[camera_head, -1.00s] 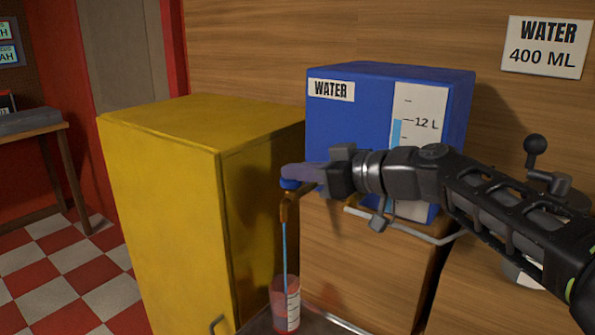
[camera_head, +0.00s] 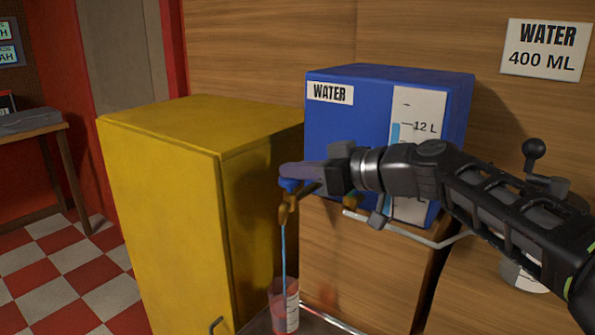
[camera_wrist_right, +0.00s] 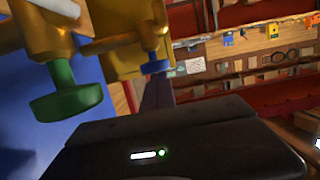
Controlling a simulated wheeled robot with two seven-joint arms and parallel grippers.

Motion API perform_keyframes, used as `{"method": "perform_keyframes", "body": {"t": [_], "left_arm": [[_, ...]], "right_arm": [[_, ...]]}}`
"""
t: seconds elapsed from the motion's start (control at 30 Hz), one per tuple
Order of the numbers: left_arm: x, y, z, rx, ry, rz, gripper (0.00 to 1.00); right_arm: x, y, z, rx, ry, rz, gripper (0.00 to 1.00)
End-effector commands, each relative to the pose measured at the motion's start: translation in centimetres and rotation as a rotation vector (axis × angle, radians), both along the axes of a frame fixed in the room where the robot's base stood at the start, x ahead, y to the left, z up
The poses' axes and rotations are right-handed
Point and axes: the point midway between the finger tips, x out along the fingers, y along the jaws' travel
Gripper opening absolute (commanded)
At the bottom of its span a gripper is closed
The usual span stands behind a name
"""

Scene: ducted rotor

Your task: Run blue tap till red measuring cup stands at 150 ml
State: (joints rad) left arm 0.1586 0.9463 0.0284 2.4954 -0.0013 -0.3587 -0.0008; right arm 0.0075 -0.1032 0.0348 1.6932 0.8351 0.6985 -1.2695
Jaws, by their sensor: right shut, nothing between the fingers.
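The blue tap (camera_head: 289,184) has a brass body with a thin blue stream running from its spout. The red measuring cup (camera_head: 284,308), translucent with a white scale, stands upright below, and the stream falls into it. Its water level is too small to read. My right gripper (camera_head: 297,174) is shut and empty, its fingertips at the blue tap handle, which also shows in the right wrist view (camera_wrist_right: 156,62). I cannot tell whether they touch it. My left gripper is not in view.
A blue water tank (camera_head: 350,118) with a litre scale stands behind my right arm. A yellow cabinet (camera_head: 165,190) is at left. A sign (camera_head: 546,48) reads "WATER 400 ML". A green tap knob (camera_wrist_right: 66,95) shows in the right wrist view.

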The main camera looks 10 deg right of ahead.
Motion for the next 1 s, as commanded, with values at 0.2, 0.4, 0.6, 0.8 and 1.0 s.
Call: {"method": "perform_keyframes", "body": {"t": [0.2, 0.4, 0.6, 0.8, 1.0], "left_arm": [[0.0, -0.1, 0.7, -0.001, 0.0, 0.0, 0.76], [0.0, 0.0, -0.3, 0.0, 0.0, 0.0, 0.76], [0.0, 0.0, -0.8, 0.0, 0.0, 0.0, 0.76], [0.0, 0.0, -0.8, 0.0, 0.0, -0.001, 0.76], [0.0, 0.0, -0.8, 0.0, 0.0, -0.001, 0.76]], "right_arm": [[-1.2, -0.7, 3.1, 0.001, -0.012, -0.006, 0.0], [-4.5, -3.3, 4.3, 0.003, -0.013, -0.005, 0.0], [-6.8, -5.2, 5.2, 0.004, -0.014, -0.004, 0.0], [-7.5, -5.8, 5.5, 0.005, -0.012, -0.003, 0.0], [-7.5, -5.8, 5.5, 0.004, -0.012, -0.003, 0.0]]}}
